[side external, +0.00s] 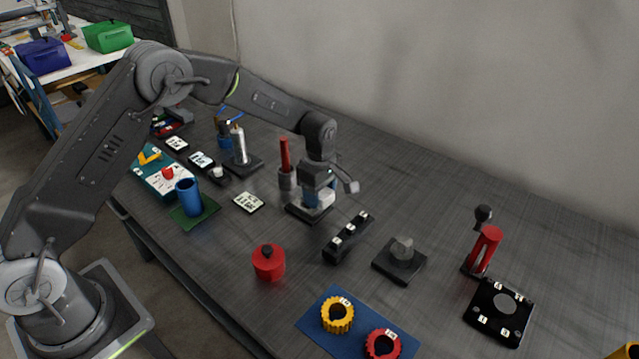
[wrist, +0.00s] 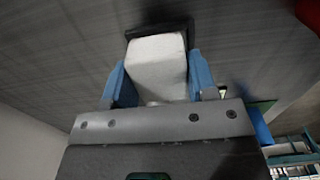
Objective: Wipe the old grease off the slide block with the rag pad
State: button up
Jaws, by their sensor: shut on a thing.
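My gripper (side external: 316,194) is shut on a white block-shaped pad, which I take to be the rag pad (side external: 325,199). In the wrist view the pad (wrist: 158,58) sits between my two blue fingers. The pad is at a dark square base (side external: 303,212), whose edge shows behind it in the wrist view; I cannot tell whether they touch. A grey block on a dark square plate (side external: 402,262), seemingly the slide block (side external: 403,246), stands to the right of my gripper, apart from it. Any grease on it is too small to make out.
A black bar with white labels (side external: 347,238) lies between my gripper and the grey block. A red upright tool (side external: 285,165) stands close left. A red canister (side external: 268,262) and a blue mat (side external: 312,322) with yellow and red rings are nearer. The table's back right is clear.

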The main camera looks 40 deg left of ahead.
jog(key=shift+f, duration=0.5)
jog(key=shift+a+f, duration=0.65)
jog(key=shift+f, duration=0.2)
jog(key=shift+c, duration=0.4)
jog(key=shift+a, duration=2.95)
jog(key=d, duration=0.7)
jog(key=shift+d, duration=0.15)
jog(key=shift+r, duration=4.15)
